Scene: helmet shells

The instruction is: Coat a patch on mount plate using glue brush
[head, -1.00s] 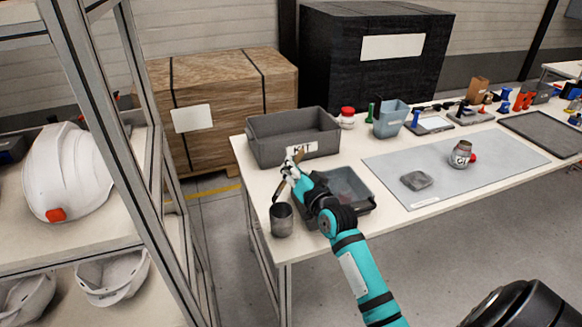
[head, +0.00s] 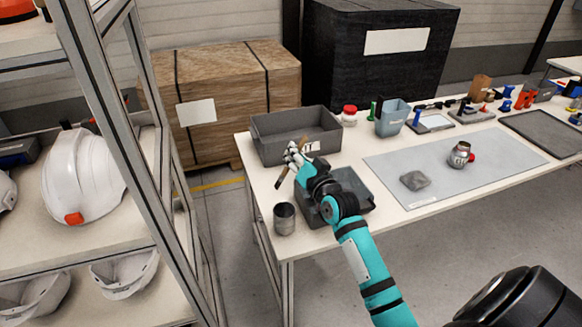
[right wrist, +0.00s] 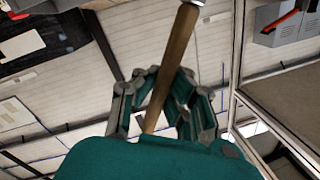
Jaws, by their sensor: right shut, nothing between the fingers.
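My right gripper (head: 296,160) is shut above the front left of the table, near the kit bin. A glue brush with a wooden handle (right wrist: 174,62) crosses its fingers in the right wrist view, with a metal part at the top edge. In the head view the brush (head: 282,178) slants down to a dark lower end, above the table. I cannot tell how it sits against the fingers. A small grey plate-like piece (head: 415,181), perhaps the mount plate, lies on the pale mat. A labelled pot (head: 459,156), perhaps glue, stands beyond it. My left gripper is out of view.
A dark metal cup (head: 284,218) stands at the table's front left corner. A grey kit bin (head: 268,150) and a smaller grey tray (head: 362,187) flank my right gripper. The pale mat (head: 505,157) has free room. A helmet rack (head: 140,110) stands left.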

